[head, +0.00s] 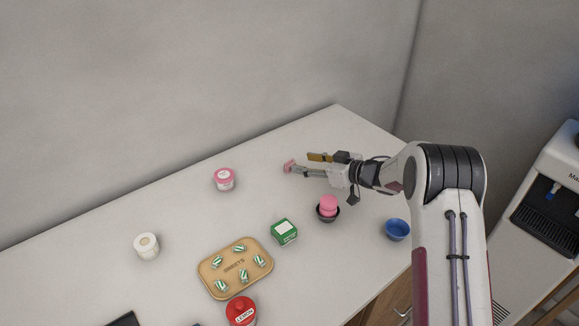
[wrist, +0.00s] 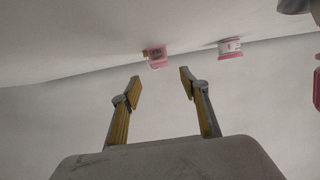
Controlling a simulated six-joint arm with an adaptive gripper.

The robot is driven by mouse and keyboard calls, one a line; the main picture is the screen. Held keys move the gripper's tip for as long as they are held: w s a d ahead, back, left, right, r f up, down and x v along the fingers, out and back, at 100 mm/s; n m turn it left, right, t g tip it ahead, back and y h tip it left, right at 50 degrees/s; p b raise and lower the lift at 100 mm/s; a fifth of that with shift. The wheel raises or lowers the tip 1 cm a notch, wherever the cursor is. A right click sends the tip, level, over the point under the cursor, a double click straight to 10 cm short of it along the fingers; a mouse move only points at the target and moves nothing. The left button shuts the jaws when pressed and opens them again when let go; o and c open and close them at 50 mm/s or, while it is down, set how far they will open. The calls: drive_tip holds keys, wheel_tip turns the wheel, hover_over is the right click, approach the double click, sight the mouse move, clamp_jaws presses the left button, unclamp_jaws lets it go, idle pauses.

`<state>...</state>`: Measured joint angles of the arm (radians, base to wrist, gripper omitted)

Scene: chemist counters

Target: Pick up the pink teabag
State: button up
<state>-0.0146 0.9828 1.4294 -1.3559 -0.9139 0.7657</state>
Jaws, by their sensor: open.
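The small pink item (head: 289,166), which looks like the pink teabag, is on the white counter just beyond my fingertips in the head view. In the wrist view the pink item (wrist: 156,58) shows ahead, above the gap between the fingers, with a pale patch on it. My gripper (head: 305,163) is stretched out low over the back right of the counter. Its two fingers are apart and the gap between them is empty in the wrist view (wrist: 161,84). Whether a fingertip touches the item cannot be told.
A pink-lidded jar (head: 224,180) stands left of the gripper. A pink thing sits in a dark bowl (head: 328,216) nearer the front, beside a green box (head: 285,232) and a blue bowl (head: 397,230). A sweets tray (head: 213,283), white jar (head: 147,246) and red tin (head: 241,312) stand further left.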

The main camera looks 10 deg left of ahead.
sight(290, 160)
drive_tip(key=shift+x, duration=2.55)
drive_tip(key=c, duration=0.7)
